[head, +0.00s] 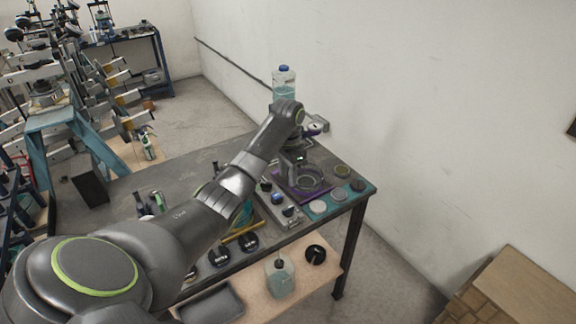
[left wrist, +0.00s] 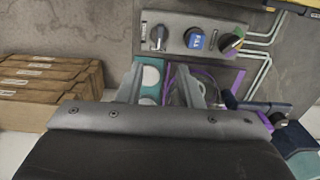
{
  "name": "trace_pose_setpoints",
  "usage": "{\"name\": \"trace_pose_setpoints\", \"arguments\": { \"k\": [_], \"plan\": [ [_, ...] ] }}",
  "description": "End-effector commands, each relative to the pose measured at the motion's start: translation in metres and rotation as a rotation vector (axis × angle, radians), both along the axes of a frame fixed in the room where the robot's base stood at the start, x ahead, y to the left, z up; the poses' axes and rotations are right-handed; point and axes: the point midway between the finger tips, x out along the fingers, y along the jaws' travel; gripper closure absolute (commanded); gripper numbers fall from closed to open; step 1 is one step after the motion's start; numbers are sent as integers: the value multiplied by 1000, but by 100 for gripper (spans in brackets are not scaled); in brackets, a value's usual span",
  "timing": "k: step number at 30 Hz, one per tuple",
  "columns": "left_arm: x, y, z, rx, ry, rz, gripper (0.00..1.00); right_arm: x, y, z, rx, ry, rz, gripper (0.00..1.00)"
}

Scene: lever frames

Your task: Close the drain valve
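I cannot tell for certain which part is the drain valve. A grey control panel in the left wrist view carries a dark lever knob (left wrist: 158,36), a blue knob (left wrist: 194,39) and a black knob with green (left wrist: 232,42). A dark handle-like part (left wrist: 262,106) with purple on it lies to the right of my fingers. My right gripper is not in view.
The dark bench (head: 125,195) stands by a white wall. A clear bottle with a blue cap (head: 285,80) is behind my wrist. A ring-shaped fixture (head: 308,178) and several round discs lie at the right end. A jug (head: 279,278) stands on a lower shelf.

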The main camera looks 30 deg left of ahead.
Motion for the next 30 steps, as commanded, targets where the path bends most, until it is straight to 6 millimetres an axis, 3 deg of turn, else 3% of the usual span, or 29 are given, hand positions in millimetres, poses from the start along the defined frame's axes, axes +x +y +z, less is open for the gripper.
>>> {"name": "trace_pose_setpoints", "arguments": {
  "k": [3, 9, 30],
  "plan": [
    [1, 0, 21, 1, -4, 0, 67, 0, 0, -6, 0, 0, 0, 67],
    [0, 0, 39, 1, -1, 0, 67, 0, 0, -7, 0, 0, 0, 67],
    [0, 0, 41, 0, 0, 1, 67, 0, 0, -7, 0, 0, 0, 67]
  ]
}}
